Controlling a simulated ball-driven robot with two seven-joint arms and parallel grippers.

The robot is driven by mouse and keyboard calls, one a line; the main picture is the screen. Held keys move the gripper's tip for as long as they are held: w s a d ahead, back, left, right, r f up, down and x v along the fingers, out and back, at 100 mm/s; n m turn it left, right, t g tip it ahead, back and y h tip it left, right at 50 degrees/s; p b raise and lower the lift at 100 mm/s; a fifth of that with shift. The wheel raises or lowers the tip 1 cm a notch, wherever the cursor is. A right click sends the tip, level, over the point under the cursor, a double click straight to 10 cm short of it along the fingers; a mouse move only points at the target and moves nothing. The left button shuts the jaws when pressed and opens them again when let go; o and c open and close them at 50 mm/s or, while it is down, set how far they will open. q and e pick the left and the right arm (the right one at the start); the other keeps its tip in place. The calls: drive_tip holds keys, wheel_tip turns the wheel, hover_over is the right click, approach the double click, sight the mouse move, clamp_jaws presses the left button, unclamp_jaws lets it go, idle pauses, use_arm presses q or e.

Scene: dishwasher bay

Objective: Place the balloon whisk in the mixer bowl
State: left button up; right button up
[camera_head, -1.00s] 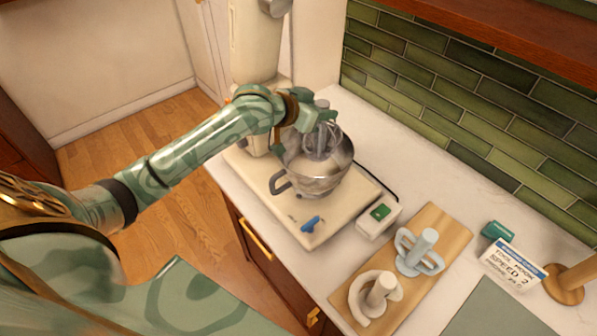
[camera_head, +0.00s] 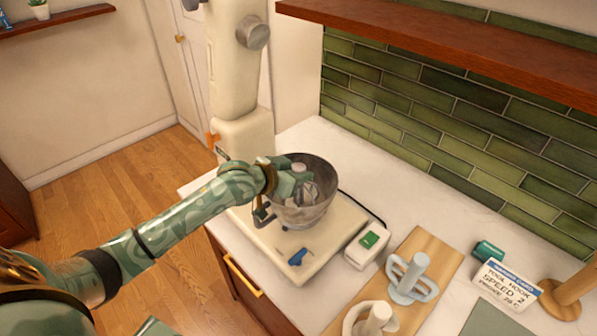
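The mixer bowl (camera_head: 315,213) is a shiny metal bowl with a side handle, on the mixer's cream base. The balloon whisk (camera_head: 306,189) is inside the bowl, upright or nearly so, with its grey top showing and its lower wires hidden by the bowl wall. My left gripper (camera_head: 298,178) reaches over the bowl's left rim, its green fingers around the upper part of the whisk. It looks shut on the whisk, though the contact is small in view. My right gripper is not in view.
The mixer's cream column (camera_head: 232,70) stands behind the bowl. A blue lever (camera_head: 300,256) is on the base.

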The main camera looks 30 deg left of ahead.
use_arm(q)
drive_tip(key=o, duration=0.4)
drive_tip(key=shift+r, duration=0.2)
drive_tip(key=p+v, duration=0.2)
drive_tip(key=v, duration=1)
